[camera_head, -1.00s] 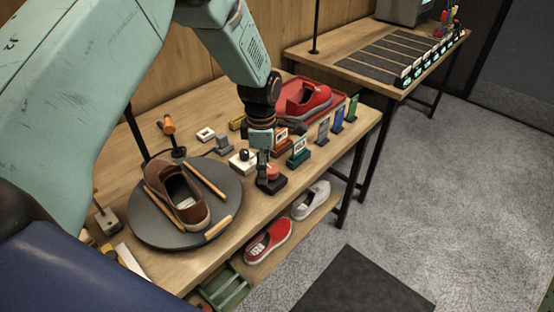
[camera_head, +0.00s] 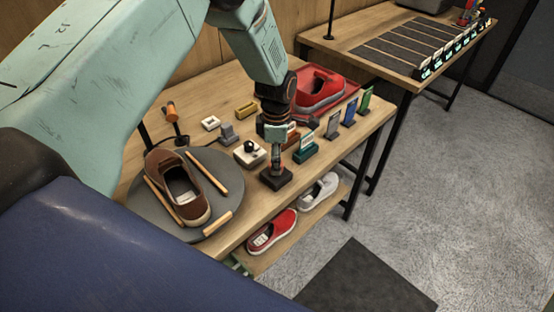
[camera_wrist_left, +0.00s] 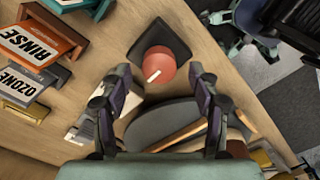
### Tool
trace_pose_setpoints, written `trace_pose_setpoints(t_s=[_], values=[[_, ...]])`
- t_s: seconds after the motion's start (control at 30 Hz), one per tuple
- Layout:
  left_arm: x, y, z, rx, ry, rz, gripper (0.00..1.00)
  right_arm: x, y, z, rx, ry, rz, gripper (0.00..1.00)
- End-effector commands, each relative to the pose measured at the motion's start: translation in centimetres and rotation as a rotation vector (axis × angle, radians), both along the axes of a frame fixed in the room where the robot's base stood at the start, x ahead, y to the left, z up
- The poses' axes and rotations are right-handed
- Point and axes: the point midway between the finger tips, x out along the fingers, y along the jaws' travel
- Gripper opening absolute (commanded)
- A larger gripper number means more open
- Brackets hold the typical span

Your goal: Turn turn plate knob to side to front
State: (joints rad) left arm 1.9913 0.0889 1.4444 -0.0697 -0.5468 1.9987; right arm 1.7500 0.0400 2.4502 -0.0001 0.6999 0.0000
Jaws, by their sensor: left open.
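The turn plate knob is a round red-orange knob (camera_wrist_left: 157,64) with a white pointer line, on a dark square base. In the wrist view the line runs toward the lower left. In the head view the base (camera_head: 275,182) shows near the table's front edge, and the gripper partly hides the knob. My left gripper (camera_head: 277,163) points down over the knob. In the wrist view its open fingers (camera_wrist_left: 155,80) are spread on either side of the knob, with gaps. The round grey turn plate (camera_head: 218,168) carries a brown shoe (camera_head: 172,178) and wooden bars.
Small blocks and upright label cards (camera_head: 333,124) stand close around the knob, including RINSE (camera_wrist_left: 36,46) and OZONE (camera_wrist_left: 20,78). A red shoe in a red tray (camera_head: 318,92) is behind. Red (camera_head: 272,233) and white (camera_head: 319,192) shoes sit on the lower shelf.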

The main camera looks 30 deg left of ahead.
Motion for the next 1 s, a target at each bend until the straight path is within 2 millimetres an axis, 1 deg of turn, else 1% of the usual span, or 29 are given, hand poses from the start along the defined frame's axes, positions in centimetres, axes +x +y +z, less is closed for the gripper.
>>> trace_pose_setpoints(t_s=[0.07, 0.2, 0.5, 1.0], values=[[0.0, 0.0, -1.0, 0.0, 0.002, -0.001, 0.62, 0.0, 0.0, 0.0, 0.0, 0.0, 0.0, 0.0], [0.1, 0.0, -1.9, 0.0, 0.001, -0.001, 0.62, 0.0, 0.0, 0.1, 0.0, 0.0, 0.0, 0.0], [0.4, 0.0, -2.1, 0.0, -0.001, -0.001, 0.62, 0.0, 0.0, 0.1, 0.0, 0.0, 0.0, 0.0], [0.4, 0.1, -2.1, 0.0, 0.0, -0.001, 0.19, 0.0, 0.0, 0.1, 0.0, 0.0, 0.0, 0.0]])
